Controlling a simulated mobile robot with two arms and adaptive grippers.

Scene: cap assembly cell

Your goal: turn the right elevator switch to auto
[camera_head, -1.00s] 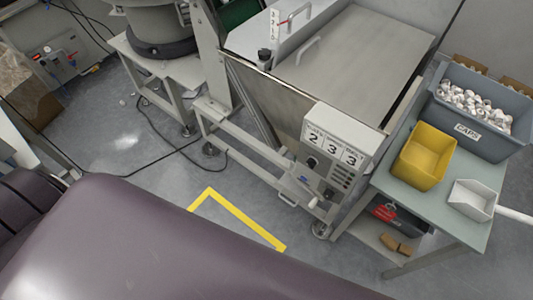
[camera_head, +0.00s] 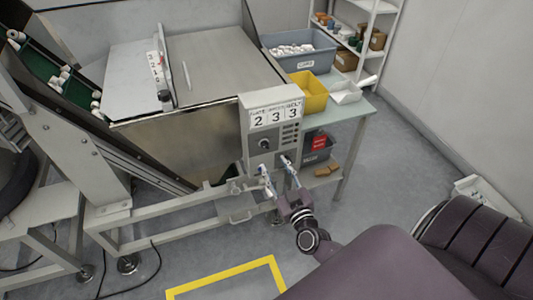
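A grey control box (camera_head: 271,108) is mounted on the front right of the elevator machine. Its top shows the digits 2, 3, 3. A round dark switch knob (camera_head: 264,143) sits on the left of its front face; its pointing direction and any lettering are too small to read. A column of small dark buttons (camera_head: 290,133) is to its right. My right gripper (camera_head: 275,164) is just below the knob, near the lower edge of the box, fingers apart and nothing between them. Contact with the box cannot be told. My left gripper is out of view.
A lever-like fitting (camera_head: 236,186) is on the frame left of the gripper. At right, a table (camera_head: 352,110) holds a yellow bin (camera_head: 309,92), a white scoop (camera_head: 345,93) and a grey caps crate (camera_head: 298,62). Yellow tape (camera_head: 225,274) marks the floor.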

